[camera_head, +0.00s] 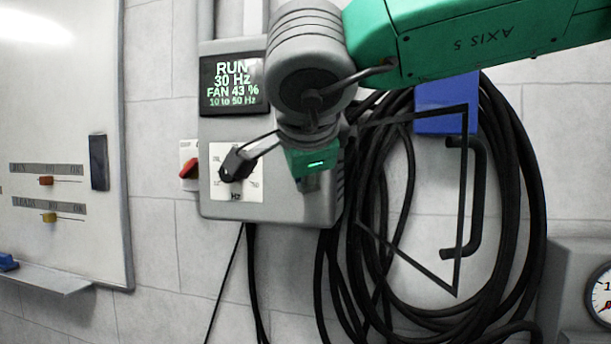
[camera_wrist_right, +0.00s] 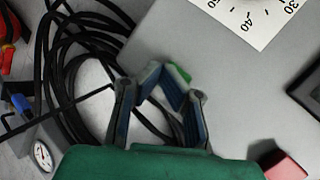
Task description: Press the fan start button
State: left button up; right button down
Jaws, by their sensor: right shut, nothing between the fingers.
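The drive box (camera_head: 270,213) is a grey unit on the wall, with a display (camera_head: 232,84) that reads RUN, 30 Hz, FAN 43 %. My right gripper (camera_head: 310,184) is in front of the box's lower right part, beside the knob. In the wrist view the right gripper (camera_wrist_right: 170,88) is shut and empty. A green piece (camera_wrist_right: 180,72), which looks like the start button, shows just beyond its fingertips, partly covered by them. I cannot tell whether they touch. In the head view the gripper and arm hide that spot. My left gripper is not in view.
A black knob (camera_head: 236,163) sits on a white Hz dial left of the gripper. A red switch (camera_head: 189,168) is at the box's left side. Coiled black cables (camera_head: 520,200) hang to the right. A whiteboard (camera_head: 60,120) is at left, a gauge (camera_head: 602,295) at lower right.

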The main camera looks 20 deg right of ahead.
jog(key=shift+s+a+p, duration=0.2)
jog(key=shift+s+a, duration=0.35)
jog(key=shift+s, duration=0.3)
jog(key=shift+s+a+p, duration=0.25)
jog(key=shift+s+a, duration=0.3)
jog(key=shift+s, duration=0.25)
jog(key=shift+s+a+p, duration=0.2)
jog(key=shift+s+a, duration=0.35)
jog(key=shift+s, duration=0.3)
